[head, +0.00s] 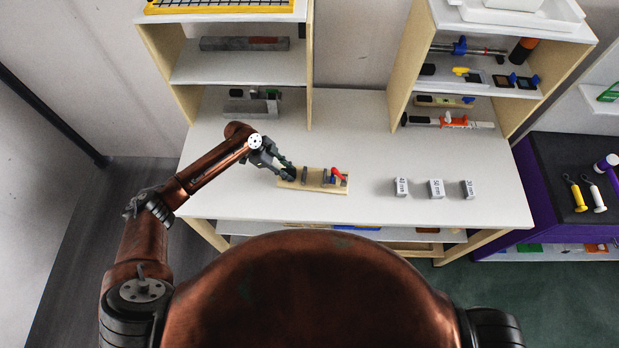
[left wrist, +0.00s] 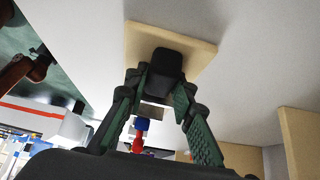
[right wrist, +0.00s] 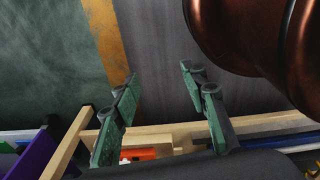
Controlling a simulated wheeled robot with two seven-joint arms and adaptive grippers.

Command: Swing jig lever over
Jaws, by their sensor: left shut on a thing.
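The jig is a light wooden board (head: 312,187) on the white table, with grey upright parts and a red lever-like part (head: 337,173) beside a blue piece at its right end. My left gripper (head: 286,172) is at the board's left end. In the left wrist view its fingers (left wrist: 166,88) are shut on a black block-like knob (left wrist: 168,64) in front of the board (left wrist: 138,46). The red piece (left wrist: 137,145) and blue piece (left wrist: 142,124) show beyond the fingers. How the knob joins the jig is hidden. My right gripper (right wrist: 160,88) is open and empty, away from the table top.
Three grey blocks with mm labels (head: 436,188) stand in a row right of the jig. Shelf units (head: 240,68) rise behind, with tools on the right one (head: 470,82). A purple-sided bench (head: 540,195) is at far right. The table between jig and blocks is clear.

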